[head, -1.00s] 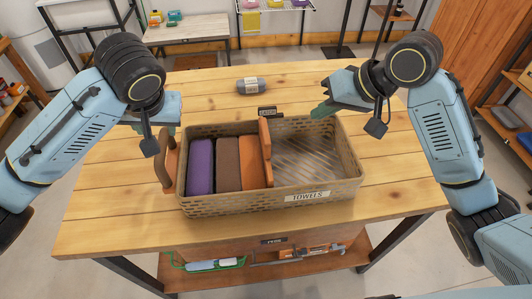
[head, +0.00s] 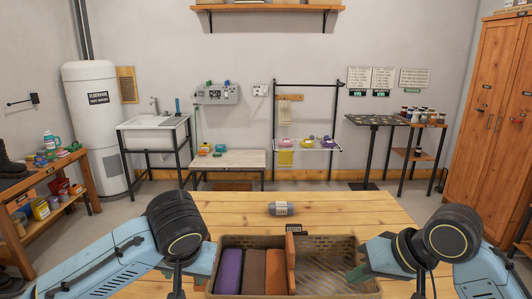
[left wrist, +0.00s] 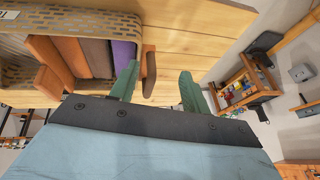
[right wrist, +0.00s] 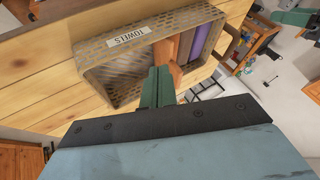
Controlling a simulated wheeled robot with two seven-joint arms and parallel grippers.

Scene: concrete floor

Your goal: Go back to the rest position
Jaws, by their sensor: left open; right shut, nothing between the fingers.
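In the head view the right fingers (head: 358,274) show at the basket's right part; the left fingers are hidden behind my arm. The wicker basket (head: 340,241) stands on the wooden table (head: 356,207). It holds a purple towel (head: 229,270), a brown towel (head: 253,272) and an orange towel (head: 276,272) left of an orange-brown divider (head: 291,262).
A grey roll (head: 281,209) with a pale label lies on the table behind the basket. A low bench (head: 229,159), a sink (head: 152,134) and a rack (head: 310,147) stand by the back wall. A wooden cabinet (head: 493,125) is at the right.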

